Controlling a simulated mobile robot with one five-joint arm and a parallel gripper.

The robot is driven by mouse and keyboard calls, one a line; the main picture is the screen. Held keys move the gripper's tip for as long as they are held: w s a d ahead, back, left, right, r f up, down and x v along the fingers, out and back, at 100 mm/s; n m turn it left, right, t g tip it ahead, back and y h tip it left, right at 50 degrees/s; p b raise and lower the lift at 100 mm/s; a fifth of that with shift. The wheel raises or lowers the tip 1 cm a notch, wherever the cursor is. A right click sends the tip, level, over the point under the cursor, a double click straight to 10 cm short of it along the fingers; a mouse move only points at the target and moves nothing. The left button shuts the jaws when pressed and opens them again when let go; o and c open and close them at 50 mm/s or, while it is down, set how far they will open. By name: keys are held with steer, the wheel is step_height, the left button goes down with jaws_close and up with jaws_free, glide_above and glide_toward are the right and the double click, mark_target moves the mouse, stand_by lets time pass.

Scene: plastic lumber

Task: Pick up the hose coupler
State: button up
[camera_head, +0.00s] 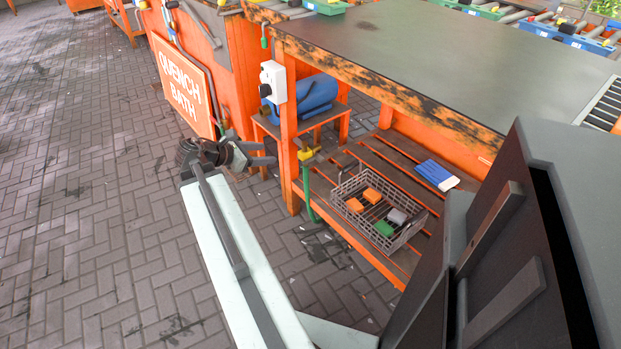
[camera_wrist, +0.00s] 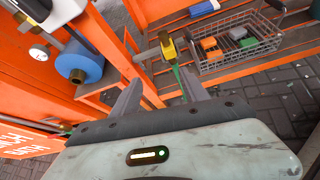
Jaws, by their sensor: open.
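A yellow fitting with a brass-coloured part, likely the hose coupler (camera_head: 306,154), is at the bench's front left leg, above a green hose. It also shows in the wrist view (camera_wrist: 167,46), above and beyond my fingertips, with the green hose below it. My gripper (camera_head: 262,154) is open and empty, a short way left of the fitting in the head view. In the wrist view my gripper (camera_wrist: 157,84) has its two fingers spread apart, not touching the fitting. How the fitting is held at the leg cannot be told.
An orange bench (camera_head: 400,60) has a slatted lower shelf. A wire basket (camera_head: 345,183) with orange, green and grey blocks stands on it, beside a blue item (camera_head: 436,175). A blue roll (camera_head: 315,95) and a white box (camera_head: 273,82) are near the leg. Paved floor (camera_head: 90,200) is open at left.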

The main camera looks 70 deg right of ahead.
steer(key=n+g+b, duration=0.1)
steer(key=b, duration=0.1)
glide_toward(300, 154)
steer(key=d+f, duration=0.1)
steer(key=shift+h, duration=0.3)
steer(key=b+x, duration=0.1)
steer(key=x, duration=0.3)
steer(key=b+x, duration=0.2)
steer(key=x, duration=0.2)
steer(key=shift+s, duration=0.4)
jaws_close()
